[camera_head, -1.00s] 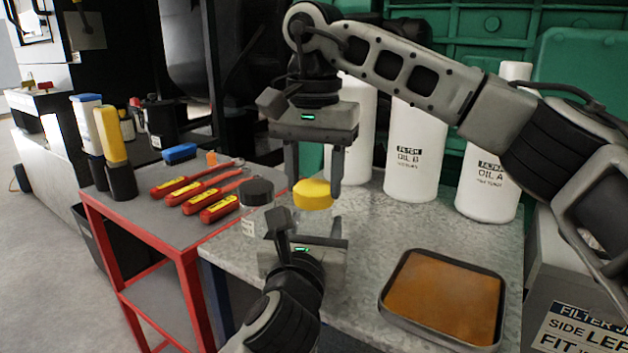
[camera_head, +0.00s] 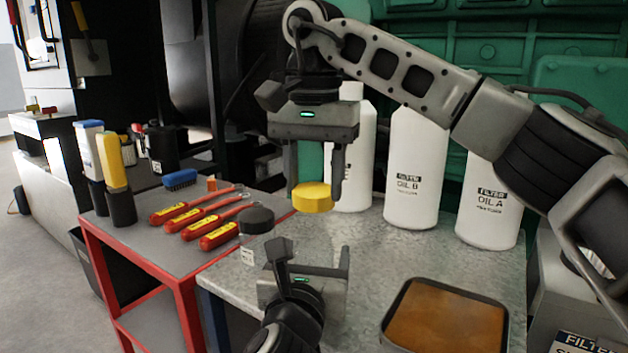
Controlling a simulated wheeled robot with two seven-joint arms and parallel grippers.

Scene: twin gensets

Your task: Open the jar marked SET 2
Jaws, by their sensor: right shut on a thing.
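My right gripper (camera_head: 314,200) points down and is shut on a yellow lid (camera_head: 312,198), with one finger on each side. No jar body can be made out below this lid. My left gripper (camera_head: 313,252) is below and nearer, its fingers apart, with only worktop visible between them. A clear jar (camera_head: 247,254) with a black lid (camera_head: 257,219) stands just left of the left gripper, partly hidden by it. Its label is too small to read, and I see no SET 2 marking.
A tray (camera_head: 388,327) with brown content lies on the worktop (camera_head: 372,260) at right. White oil bottles (camera_head: 415,150) stand behind. Red-handled tools (camera_head: 180,212) and a blue brush (camera_head: 180,179) lie on the red-framed cart (camera_head: 125,233) at left.

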